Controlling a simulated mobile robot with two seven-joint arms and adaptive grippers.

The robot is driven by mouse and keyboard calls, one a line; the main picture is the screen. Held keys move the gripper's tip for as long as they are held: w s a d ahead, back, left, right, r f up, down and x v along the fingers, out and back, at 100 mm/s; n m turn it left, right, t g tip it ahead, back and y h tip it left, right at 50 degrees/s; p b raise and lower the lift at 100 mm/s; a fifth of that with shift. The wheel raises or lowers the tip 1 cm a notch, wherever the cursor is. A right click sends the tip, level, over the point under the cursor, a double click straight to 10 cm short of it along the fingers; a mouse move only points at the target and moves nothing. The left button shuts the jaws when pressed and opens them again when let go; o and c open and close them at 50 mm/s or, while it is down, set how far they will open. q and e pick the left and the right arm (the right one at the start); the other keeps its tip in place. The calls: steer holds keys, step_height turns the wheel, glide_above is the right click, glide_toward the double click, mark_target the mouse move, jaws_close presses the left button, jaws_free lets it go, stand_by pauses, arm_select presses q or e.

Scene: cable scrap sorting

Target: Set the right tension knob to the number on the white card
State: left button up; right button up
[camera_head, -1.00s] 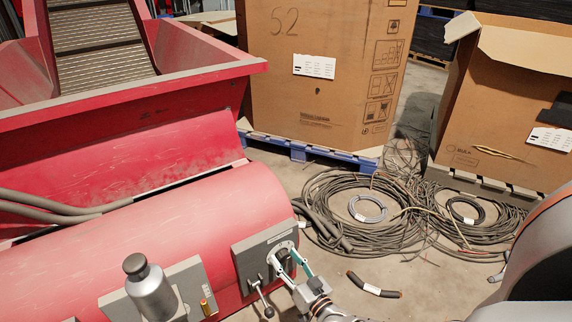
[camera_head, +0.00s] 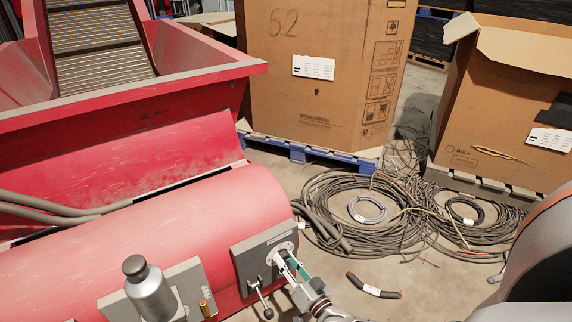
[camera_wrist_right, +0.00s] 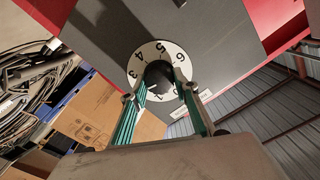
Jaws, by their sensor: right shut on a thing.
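The right tension knob is a dark round knob (camera_wrist_right: 158,74) in the middle of a white dial ring with black numbers (camera_wrist_right: 136,67). The dial sits on a grey panel (camera_head: 243,262) at the end of the red machine. My right gripper (camera_head: 284,260) has its green-sided fingers on either side of the knob and is shut on it. In the right wrist view the gripper (camera_wrist_right: 160,90) and the knob hide part of the ring; 3, 4, 5 and 6 show at the top. I cannot make out a readable white number card. My left gripper is not in view.
A lever with a dark ball end (camera_head: 268,312) hangs below the dial.

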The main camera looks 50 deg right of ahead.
steer(key=m, duration=0.5)
steer(key=shift+f+m, duration=0.1)
steer(key=shift+m, duration=0.2)
steer(key=m, duration=1.2)
steer(key=shift+f+m, duration=0.1)
steer(key=shift+m, duration=0.2)
steer(key=m, duration=0.5)
steer(key=shift+m, duration=0.3)
steer(key=o, duration=1.1)
steer(key=shift+s, duration=0.1)
